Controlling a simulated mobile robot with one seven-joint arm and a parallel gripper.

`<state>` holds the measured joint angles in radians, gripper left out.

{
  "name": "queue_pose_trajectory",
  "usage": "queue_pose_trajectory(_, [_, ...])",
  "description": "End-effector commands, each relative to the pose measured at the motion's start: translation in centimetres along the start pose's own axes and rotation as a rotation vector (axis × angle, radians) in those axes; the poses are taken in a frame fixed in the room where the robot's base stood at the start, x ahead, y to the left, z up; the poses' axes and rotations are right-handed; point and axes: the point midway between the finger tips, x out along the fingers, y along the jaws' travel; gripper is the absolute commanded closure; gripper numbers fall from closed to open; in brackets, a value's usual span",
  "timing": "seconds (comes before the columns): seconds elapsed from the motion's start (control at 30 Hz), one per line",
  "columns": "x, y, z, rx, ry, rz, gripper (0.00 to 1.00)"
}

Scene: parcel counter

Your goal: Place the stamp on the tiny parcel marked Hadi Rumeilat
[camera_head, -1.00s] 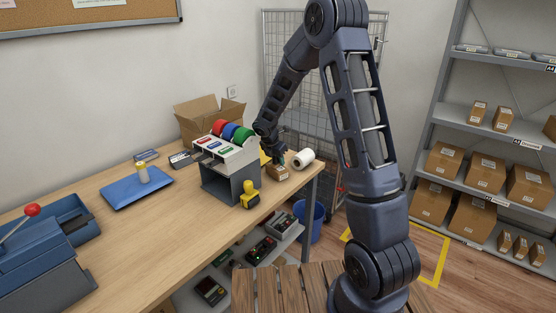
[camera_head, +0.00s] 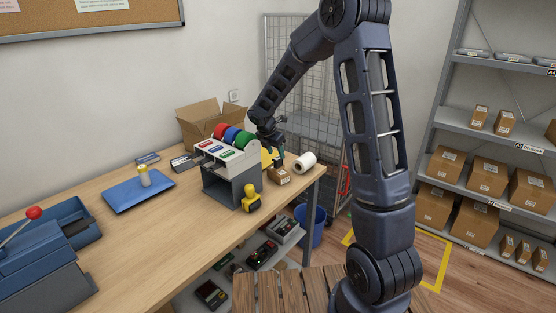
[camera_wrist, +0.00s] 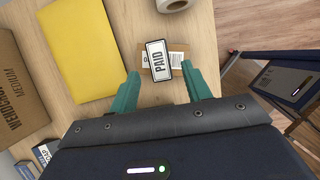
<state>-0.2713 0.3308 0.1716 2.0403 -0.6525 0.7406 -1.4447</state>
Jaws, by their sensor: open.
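The tiny brown parcel (camera_head: 279,176) lies on the table near its right end. In the wrist view the parcel (camera_wrist: 146,69) has a white label, partly covered, so I cannot read the name. A white plate with the black word PAID, seemingly the stamp (camera_wrist: 158,58), rests on the parcel, slightly tilted in the picture. My gripper (camera_wrist: 161,72) is open, its teal fingers to either side of the parcel and stamp with visible gaps. In the head view my gripper (camera_head: 278,157) is just above the parcel.
A white paper roll (camera_head: 305,162) stands close to the parcel. A yellow envelope (camera_wrist: 78,48) lies left of it. A grey rack with coloured rolls (camera_head: 228,170) and a yellow-and-black tool (camera_head: 251,198) are near. The table edge is close on the right.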

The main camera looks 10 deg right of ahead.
Motion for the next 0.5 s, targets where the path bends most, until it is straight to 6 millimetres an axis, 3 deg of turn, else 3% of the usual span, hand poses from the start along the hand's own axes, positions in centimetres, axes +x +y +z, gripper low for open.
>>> queue_pose_trajectory(0.2, [-3.3,0.0,0.0,0.001,0.000,0.002,0.52])
queue_pose_trajectory(0.5, [-4.7,0.0,0.0,0.003,0.000,0.001,0.52])
